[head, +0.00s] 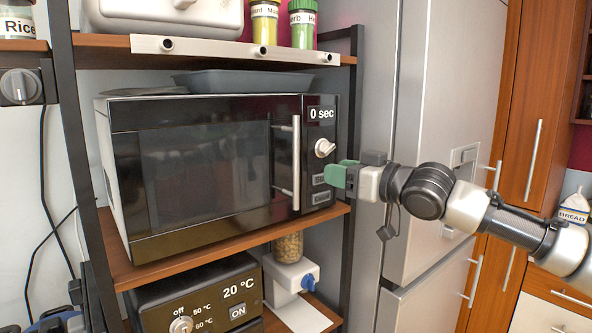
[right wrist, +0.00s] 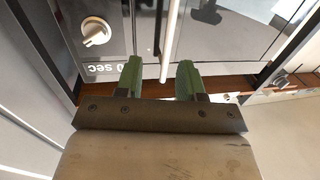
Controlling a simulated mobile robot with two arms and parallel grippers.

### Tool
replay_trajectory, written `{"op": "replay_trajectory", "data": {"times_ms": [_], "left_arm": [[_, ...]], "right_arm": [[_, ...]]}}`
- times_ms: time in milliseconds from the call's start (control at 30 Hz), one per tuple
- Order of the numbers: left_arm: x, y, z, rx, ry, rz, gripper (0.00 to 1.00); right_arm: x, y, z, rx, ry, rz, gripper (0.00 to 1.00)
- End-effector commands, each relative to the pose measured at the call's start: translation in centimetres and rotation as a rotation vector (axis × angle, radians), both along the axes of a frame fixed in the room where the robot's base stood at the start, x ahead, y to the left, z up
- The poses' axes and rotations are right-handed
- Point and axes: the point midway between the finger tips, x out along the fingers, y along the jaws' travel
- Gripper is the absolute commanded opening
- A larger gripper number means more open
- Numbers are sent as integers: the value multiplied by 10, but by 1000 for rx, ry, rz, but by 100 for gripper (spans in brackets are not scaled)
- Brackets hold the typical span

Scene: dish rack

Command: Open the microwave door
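The black microwave (head: 200,165) stands on a wooden shelf, its door (head: 190,170) shut. A silver vertical handle (head: 296,165) runs down the door's right side, left of the dial panel (head: 320,150). My right gripper (head: 338,175) has green fingers and is in front of the microwave's right edge, to the right of the handle. In the right wrist view its fingers (right wrist: 160,70) are apart and empty, and the handle (right wrist: 170,40) shows in line with the gap between them. The gripper appears short of the handle, not touching it. My left gripper is out of view.
A grey tray (head: 240,82) lies on top of the microwave. Dark rack posts (head: 353,120) and an upper shelf (head: 235,50) frame it. A small oven (head: 200,300) and a dispenser (head: 290,275) are below. A steel fridge (head: 440,80) stands on the right.

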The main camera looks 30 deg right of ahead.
Motion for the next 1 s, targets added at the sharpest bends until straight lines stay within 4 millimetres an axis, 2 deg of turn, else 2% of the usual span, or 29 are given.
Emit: {"op": "replay_trajectory", "data": {"times_ms": [133, 367, 533, 700, 1000], "left_arm": [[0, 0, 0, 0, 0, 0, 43], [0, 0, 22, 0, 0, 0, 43], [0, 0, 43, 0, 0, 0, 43], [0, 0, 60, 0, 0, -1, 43], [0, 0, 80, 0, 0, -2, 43]], "right_arm": [[-10, 13, 11, -5, 2, 22, 38], [1, 15, 16, 2, -2, 25, 38], [16, 22, 18, 2, -2, 27, 38], [41, 28, 17, 3, -3, 26, 38], [83, 39, 14, -2, -2, 22, 38]]}}
